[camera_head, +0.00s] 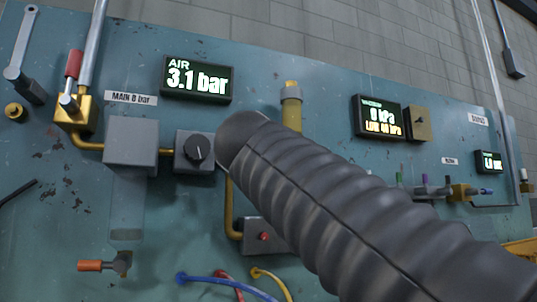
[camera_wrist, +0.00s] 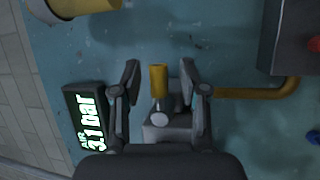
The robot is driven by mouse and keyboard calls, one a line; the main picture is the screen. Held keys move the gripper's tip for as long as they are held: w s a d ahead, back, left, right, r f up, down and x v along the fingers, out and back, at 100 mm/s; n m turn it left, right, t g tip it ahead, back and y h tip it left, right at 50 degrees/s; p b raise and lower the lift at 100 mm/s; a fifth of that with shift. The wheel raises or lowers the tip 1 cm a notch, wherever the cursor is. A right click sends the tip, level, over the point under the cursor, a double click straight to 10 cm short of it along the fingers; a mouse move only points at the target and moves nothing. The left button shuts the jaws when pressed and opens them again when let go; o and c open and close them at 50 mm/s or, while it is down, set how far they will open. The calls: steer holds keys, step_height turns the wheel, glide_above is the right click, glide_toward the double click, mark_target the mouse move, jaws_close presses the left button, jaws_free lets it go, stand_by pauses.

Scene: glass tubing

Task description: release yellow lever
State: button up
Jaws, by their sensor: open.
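The yellow lever (camera_wrist: 158,82) shows in the wrist view on a grey valve body (camera_wrist: 178,130) with a round pale knob end. My gripper (camera_wrist: 160,67) is open, with one finger on each side of the lever. Small gaps show between the lever and both fingers, and I see no contact. In the head view, my dark ribbed arm sleeve hides the lever and gripper.
The teal panel (camera_head: 60,215) carries an AIR display (camera_head: 197,80) reading 3.1 bar, a black-knobbed box (camera_head: 195,150), an orange-handled valve (camera_head: 95,266) and a red-handled valve (camera_head: 72,68). Brass pipe (camera_wrist: 250,93) runs beside the lever. Blue, red and yellow hoses lie below.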

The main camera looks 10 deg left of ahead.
steer(key=v, duration=1.1)
steer(key=shift+s, duration=0.25)
